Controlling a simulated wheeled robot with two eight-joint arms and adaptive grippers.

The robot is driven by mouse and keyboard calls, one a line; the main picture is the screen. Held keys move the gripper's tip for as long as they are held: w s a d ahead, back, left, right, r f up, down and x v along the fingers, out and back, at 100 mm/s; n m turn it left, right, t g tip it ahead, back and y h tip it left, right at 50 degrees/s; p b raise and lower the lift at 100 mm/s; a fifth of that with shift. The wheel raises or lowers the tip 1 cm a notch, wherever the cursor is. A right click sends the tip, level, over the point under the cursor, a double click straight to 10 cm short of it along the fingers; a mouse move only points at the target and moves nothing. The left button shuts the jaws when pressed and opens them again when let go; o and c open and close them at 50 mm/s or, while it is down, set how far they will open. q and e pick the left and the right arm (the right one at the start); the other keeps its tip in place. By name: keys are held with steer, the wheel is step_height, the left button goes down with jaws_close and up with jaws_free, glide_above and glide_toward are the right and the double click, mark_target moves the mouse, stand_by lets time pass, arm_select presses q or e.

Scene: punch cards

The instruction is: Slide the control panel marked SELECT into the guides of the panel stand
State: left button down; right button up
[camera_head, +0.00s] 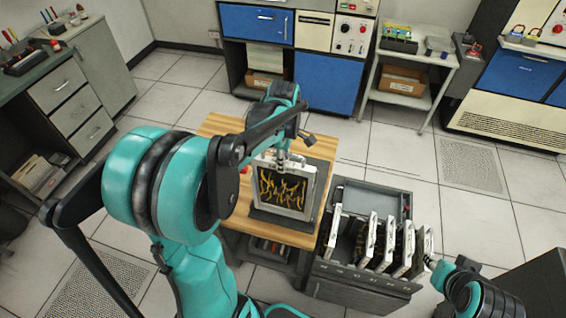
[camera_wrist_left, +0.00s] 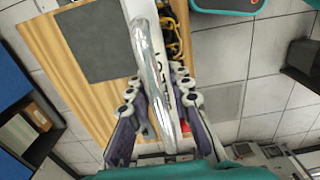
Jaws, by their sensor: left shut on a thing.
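A panel with a pale frame and yellow wires (camera_head: 285,193) stands tilted over the wooden table, facing the head camera. I cannot read its marking. My left gripper (camera_head: 281,157) is shut on its top edge. In the left wrist view, the gripper (camera_wrist_left: 160,88) has its fingers on both sides of the panel's silver handle (camera_wrist_left: 149,65), and the panel is nearly edge-on. A dark rack (camera_head: 345,256), seemingly the panel stand, holds several upright panels right of the table, with a gap behind the leftmost. My right gripper (camera_head: 434,265) is beside the rightmost panel; its fingers are unclear.
The wooden table (camera_head: 222,124) carries a dark grey mat (camera_wrist_left: 90,42) beneath the held panel. A small red object (camera_head: 243,170) lies at its left. A grey trolley (camera_head: 405,66) and blue cabinets (camera_head: 328,82) stand behind. Tiled floor is free between them.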

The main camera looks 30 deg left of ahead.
arm_select(q)
steer(key=shift+s+d+f, duration=0.25)
steer(key=shift+s+f, duration=0.1)
steer(key=shift+f, duration=0.15)
arm_select(e)
steer(key=shift+f, duration=0.2)
arm_select(q)
steer(key=c, duration=1.5)
jaws_free()
steer(key=shift+o, duration=1)
steer(key=shift+w+a+f, duration=0.1)
steer(key=shift+w, duration=0.15)
steer(key=shift+w+a, duration=0.1)
arm_select(e)
steer(key=shift+w+a, duration=0.15)
steer(key=shift+w, duration=0.15)
steer(key=shift+w, duration=0.1)
arm_select(q)
step_height(320, 180, up, 12)
steer(key=shift+w+r, duration=0.1)
